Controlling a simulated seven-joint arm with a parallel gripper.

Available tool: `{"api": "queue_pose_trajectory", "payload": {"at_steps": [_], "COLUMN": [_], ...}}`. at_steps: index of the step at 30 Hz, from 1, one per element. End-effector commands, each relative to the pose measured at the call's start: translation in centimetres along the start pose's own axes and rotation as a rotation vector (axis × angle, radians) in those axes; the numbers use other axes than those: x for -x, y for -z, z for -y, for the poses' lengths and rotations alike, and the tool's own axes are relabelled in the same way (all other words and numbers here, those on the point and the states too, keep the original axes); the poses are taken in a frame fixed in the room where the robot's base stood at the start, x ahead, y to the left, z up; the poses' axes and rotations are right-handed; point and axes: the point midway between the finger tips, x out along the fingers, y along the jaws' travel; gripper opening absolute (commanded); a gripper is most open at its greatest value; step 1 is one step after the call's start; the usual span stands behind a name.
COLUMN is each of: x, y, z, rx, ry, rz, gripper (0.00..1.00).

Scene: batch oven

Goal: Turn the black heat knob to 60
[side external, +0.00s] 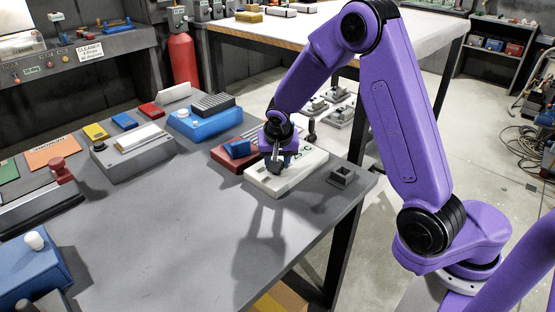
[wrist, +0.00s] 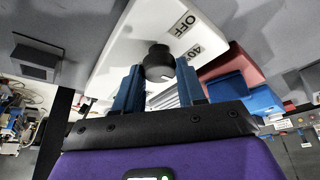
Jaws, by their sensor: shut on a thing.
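The black heat knob (wrist: 158,58) stands on a white panel (wrist: 120,58) marked "OFF" and what looks like "40". A mark for 60 cannot be made out. My gripper (wrist: 158,68) has its two blue fingers on either side of the knob and is shut on it. In the side external view, my gripper (side external: 276,164) points down onto the white box (side external: 262,182) near the table's right edge. The fingers mostly hide the knob there, and its pointer direction cannot be read.
A dark red box with a blue part (side external: 237,149) stands close behind-left of the white box. A small grey socket-like block (side external: 342,176) sits to its right. A blue box (side external: 205,122) and a grey box (side external: 133,155) are further left. The table's front middle is clear.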

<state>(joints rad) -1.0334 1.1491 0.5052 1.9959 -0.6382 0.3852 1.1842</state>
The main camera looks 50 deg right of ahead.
Motion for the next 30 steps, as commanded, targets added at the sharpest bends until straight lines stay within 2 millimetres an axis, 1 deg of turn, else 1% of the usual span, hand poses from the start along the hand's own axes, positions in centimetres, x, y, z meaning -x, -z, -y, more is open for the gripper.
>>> {"api": "queue_pose_trajectory", "payload": {"at_steps": [6,15,21,30], "x": [-0.06,-0.08,-0.09,-0.07], "y": [-0.06,-0.04,-0.01,-0.03], "z": [0.09,0.19,0.23,0.29], "rx": [-0.185,-0.395,-0.480,-0.530], "ry": [-0.082,-0.167,-0.201,-0.221], "rz": [0.002,0.003,0.003,0.004], "gripper": [0.09,0.09,0.09,0.09]}}
